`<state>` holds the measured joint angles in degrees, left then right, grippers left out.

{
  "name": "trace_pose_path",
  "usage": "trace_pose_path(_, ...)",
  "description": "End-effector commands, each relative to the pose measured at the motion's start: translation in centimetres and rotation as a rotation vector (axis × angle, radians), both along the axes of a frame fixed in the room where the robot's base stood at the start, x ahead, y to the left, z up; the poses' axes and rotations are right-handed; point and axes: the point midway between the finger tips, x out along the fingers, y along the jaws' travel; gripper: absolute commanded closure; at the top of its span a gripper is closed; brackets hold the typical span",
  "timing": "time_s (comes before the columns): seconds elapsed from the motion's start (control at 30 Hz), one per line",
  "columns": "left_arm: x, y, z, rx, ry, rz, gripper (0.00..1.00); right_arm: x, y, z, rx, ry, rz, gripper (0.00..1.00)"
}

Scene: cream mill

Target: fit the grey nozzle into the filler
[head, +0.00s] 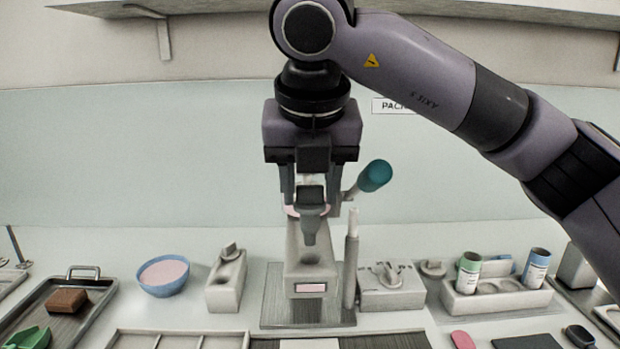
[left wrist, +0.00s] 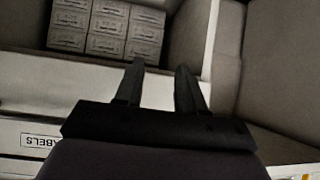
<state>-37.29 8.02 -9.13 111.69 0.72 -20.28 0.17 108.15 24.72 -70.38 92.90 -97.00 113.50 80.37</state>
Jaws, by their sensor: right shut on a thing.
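The grey nozzle (head: 310,212) is between the fingers of my right gripper (head: 311,197) in the head view. It hangs upright with its narrow end down. My right gripper is shut on it. The filler (head: 307,262) is a pale machine with a pink label and a teal-ended lever, standing on a grey plate. The nozzle overlaps the filler's upper part in the picture; I cannot tell whether they touch. The gripper hides much of the filler's top. My left gripper (left wrist: 158,88) shows only in the left wrist view, with its fingers apart and nothing between them.
A blue bowl (head: 163,276) and a pale block with a hole (head: 226,282) stand left of the filler. A pale holder (head: 391,288) and a rack (head: 496,298) with two jars stand to the right. A tray (head: 86,318) lies at left. Stacked boxes (left wrist: 106,28) are in the left wrist view.

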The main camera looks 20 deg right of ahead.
Motion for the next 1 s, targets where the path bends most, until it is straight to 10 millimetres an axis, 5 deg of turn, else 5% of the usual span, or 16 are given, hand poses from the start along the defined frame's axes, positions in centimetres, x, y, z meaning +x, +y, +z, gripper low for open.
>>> trace_pose_path(1.0, 0.0, 0.0, -4.5, -0.003, 0.004, 0.002, 0.61, 0.0, 0.0, -5.4, 0.0, 0.0, -0.001, 0.86)
